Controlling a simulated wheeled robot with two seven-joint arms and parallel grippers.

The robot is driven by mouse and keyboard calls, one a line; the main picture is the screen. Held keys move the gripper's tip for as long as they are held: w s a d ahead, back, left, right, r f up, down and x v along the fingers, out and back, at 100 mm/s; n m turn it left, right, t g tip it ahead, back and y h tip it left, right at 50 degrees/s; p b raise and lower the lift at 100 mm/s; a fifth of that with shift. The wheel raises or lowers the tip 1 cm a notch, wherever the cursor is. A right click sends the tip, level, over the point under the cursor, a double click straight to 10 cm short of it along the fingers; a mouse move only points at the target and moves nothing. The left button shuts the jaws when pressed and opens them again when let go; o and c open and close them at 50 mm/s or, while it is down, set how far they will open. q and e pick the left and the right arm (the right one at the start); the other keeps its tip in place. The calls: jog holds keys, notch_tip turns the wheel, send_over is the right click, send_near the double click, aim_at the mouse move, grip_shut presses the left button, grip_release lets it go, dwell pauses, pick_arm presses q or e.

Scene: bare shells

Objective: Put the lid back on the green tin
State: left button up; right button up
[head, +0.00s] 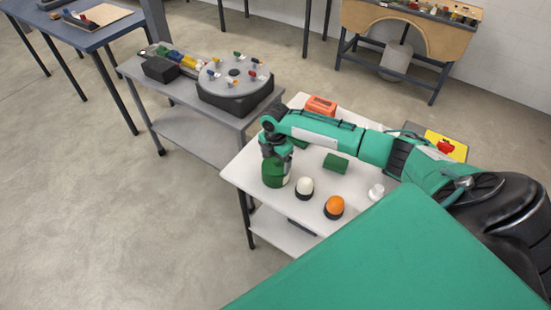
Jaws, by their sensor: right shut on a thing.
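The green tin (275,176) stands upright near the left front edge of the white table (240,174). My right arm reaches in from the right, and its gripper (276,155) points down directly over the tin. The right gripper is shut on what seems to be the lid, at the top of the tin. The lid is mostly hidden by the fingers, and I cannot tell whether it is seated on the rim. My left gripper is not in view.
Close right of the tin stand a white ball on a dark base (304,187) and an orange ball on a dark base (334,206). A green block (336,163), a small white piece (376,192) and an orange box (320,105) also sit there. A grey turntable (235,85) is behind.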

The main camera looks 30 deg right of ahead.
jog(key=shift+p, duration=0.3)
dwell(0.5)
dwell(0.4)
jog(key=o, duration=0.8)
jog(key=shift+o, duration=0.2)
jog(key=shift+r+p, duration=3.35)
jog(key=shift+r, duration=0.2)
